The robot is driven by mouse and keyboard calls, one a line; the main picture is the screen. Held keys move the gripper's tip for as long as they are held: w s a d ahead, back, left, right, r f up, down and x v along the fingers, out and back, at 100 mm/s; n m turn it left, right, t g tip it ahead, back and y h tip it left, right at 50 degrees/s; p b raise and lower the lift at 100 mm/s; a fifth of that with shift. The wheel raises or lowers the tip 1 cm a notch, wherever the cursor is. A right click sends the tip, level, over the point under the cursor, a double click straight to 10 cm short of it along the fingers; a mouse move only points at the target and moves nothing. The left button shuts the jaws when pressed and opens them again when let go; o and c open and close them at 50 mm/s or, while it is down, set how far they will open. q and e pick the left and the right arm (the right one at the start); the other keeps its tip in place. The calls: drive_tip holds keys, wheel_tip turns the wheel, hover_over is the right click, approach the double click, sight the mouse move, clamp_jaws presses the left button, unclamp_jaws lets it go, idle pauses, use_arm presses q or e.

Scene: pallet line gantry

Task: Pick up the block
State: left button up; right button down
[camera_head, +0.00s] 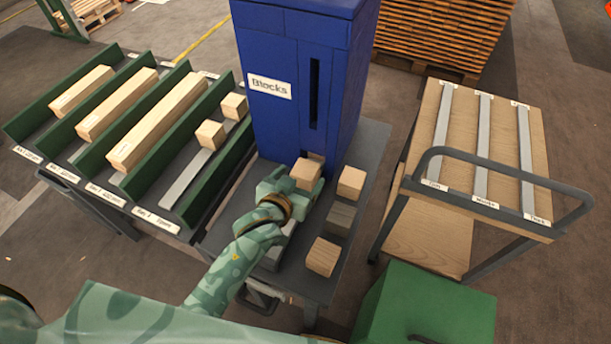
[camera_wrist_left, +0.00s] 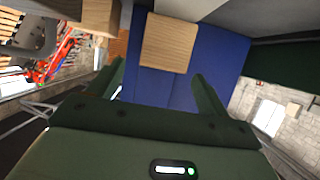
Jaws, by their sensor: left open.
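A light wooden block (camera_head: 306,174) sits at the foot of the blue dispenser labelled "Blocks" (camera_head: 270,88), by its lower opening. My left gripper (camera_head: 291,188) is right in front of this block, at its near left side in the head view. In the left wrist view the two fingers (camera_wrist_left: 158,72) stand apart, and the block (camera_wrist_left: 168,43) shows beyond their tips, roughly in line with the gap. The gripper looks empty. Whether a finger touches the block cannot be told. My right gripper is not in view.
More blocks lie on the grey table (camera_head: 368,150): a wooden one (camera_head: 351,182), a greyish one (camera_head: 340,218) and another wooden one (camera_head: 322,257). A green-walled rack (camera_head: 90,150) holds long bars and two small blocks at left. A wooden cart (camera_head: 460,140) stands at right.

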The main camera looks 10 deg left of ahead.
sight(303, 172)
use_arm(q)
drive_tip(key=b+x, duration=0.2)
drive_tip(key=x, duration=0.3)
drive_tip(key=shift+a+f, duration=0.1)
drive_tip(key=shift+f, duration=0.1)
drive_tip(key=shift+r, duration=0.1)
drive_tip(key=c, duration=1.1)
drive_tip(key=shift+r, duration=0.1)
